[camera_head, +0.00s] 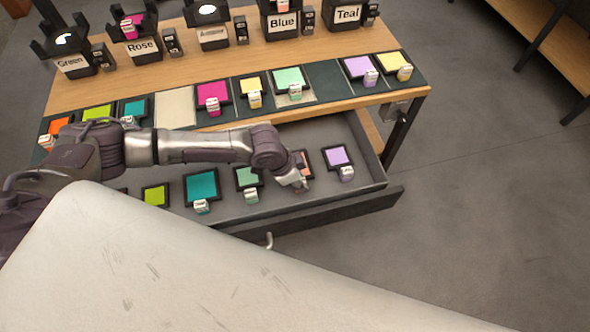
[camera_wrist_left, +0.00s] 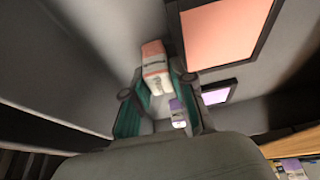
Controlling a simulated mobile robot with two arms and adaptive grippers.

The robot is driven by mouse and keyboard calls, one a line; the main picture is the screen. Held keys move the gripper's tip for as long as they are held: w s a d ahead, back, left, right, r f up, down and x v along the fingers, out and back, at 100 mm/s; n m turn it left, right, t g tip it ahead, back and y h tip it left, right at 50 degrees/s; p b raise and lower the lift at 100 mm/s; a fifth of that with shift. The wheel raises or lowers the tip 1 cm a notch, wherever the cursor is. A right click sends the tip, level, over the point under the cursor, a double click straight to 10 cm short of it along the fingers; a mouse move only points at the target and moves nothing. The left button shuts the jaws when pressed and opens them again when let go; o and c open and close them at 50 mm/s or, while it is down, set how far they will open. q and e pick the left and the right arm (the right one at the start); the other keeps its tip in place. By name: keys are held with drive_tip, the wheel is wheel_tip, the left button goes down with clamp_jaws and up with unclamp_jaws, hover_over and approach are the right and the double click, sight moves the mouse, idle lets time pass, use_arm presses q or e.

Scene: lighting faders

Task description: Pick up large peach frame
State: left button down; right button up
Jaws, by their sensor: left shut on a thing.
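The peach frame (camera_head: 307,165) is a black-bordered peach panel in the open drawer, partly hidden behind my left gripper (camera_head: 299,186) in the head view. In the left wrist view the peach panel (camera_wrist_left: 223,35) fills the upper right, with its white and peach tag block (camera_wrist_left: 155,68) beside it. My left gripper (camera_wrist_left: 160,103) is shut on that tag block, its dark green-padded fingers on either side of it. Whether the frame touches the drawer floor I cannot tell. My right gripper is not in view.
The open drawer (camera_head: 285,212) also holds a lilac frame (camera_head: 337,156) just right of the peach one. A mint frame (camera_head: 247,177), a teal frame (camera_head: 202,186) and a lime frame (camera_head: 155,196) lie to the left. The wooden tabletop (camera_head: 200,65) overhangs the drawer's back.

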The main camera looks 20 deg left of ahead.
use_arm(q)
wheel_tip(320, 180, up, 8)
drive_tip(key=shift+r+p, duration=0.25)
drive_tip(key=shift+p, duration=0.1)
wheel_tip(320, 180, up, 27)
drive_tip(key=p, duration=2.8)
drive_tip(key=shift+r, duration=0.15)
